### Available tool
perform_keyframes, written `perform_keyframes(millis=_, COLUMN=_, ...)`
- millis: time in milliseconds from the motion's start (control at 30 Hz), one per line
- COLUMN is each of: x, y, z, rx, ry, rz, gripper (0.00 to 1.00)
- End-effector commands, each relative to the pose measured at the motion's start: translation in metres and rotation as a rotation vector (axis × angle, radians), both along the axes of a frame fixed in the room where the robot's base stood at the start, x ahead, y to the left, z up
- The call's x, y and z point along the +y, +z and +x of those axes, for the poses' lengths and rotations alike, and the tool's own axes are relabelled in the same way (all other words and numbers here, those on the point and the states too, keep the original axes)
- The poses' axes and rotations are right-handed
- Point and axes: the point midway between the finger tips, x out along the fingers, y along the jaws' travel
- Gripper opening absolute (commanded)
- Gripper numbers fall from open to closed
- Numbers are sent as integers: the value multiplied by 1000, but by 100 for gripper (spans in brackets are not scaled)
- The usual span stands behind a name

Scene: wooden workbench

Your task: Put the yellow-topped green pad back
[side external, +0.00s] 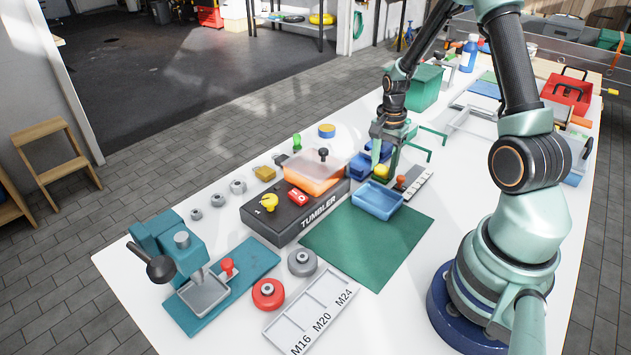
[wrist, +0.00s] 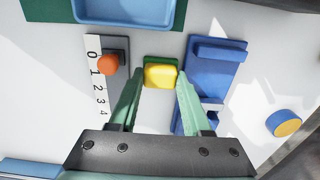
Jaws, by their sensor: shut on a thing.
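The green pad with the yellow top (wrist: 160,76) sits between my two green fingertips in the wrist view, its yellow face toward the camera. My gripper (wrist: 160,82) is shut on it. In the side view the pad's yellow top (side external: 380,170) shows below my gripper (side external: 381,158), between the blue tray and the blue stand. I cannot tell whether the pad touches the bench. A blue stand (wrist: 218,75) with a raised bar is just right of the pad in the wrist view. It is partly hidden behind my gripper in the side view.
A numbered strip with an orange-knobbed slider (wrist: 108,62) lies left of the pad in the wrist view. The blue tray (wrist: 125,12) stands on a green mat (side external: 345,245). The tumbler (side external: 290,212) and a blue disc with an orange-yellow top (wrist: 284,123) are nearby.

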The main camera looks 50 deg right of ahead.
Motion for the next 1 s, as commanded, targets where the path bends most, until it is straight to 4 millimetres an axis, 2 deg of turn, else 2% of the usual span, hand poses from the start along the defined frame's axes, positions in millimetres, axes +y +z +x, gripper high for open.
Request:
perform_keyframes(millis=33, x=0, y=0, z=0, rx=0, ry=0, rz=0, gripper=60)
perform_keyframes(millis=67, x=0, y=0, z=0, rx=0, ry=0, rz=0, gripper=72)
perform_keyframes(millis=100, x=0, y=0, z=0, rx=0, ry=0, rz=0, gripper=79)
perform_keyframes(millis=400, x=0, y=0, z=0, rx=0, ry=0, rz=0, gripper=79)
perform_keyframes(millis=533, x=0, y=8, z=0, rx=-1, ry=0, rz=0, gripper=79)
perform_keyframes(millis=667, x=-1, y=27, z=1, rx=-4, ry=0, rz=-3, gripper=79)
perform_keyframes(millis=1000, x=0, y=95, z=1, rx=-4, ry=0, rz=-3, gripper=79)
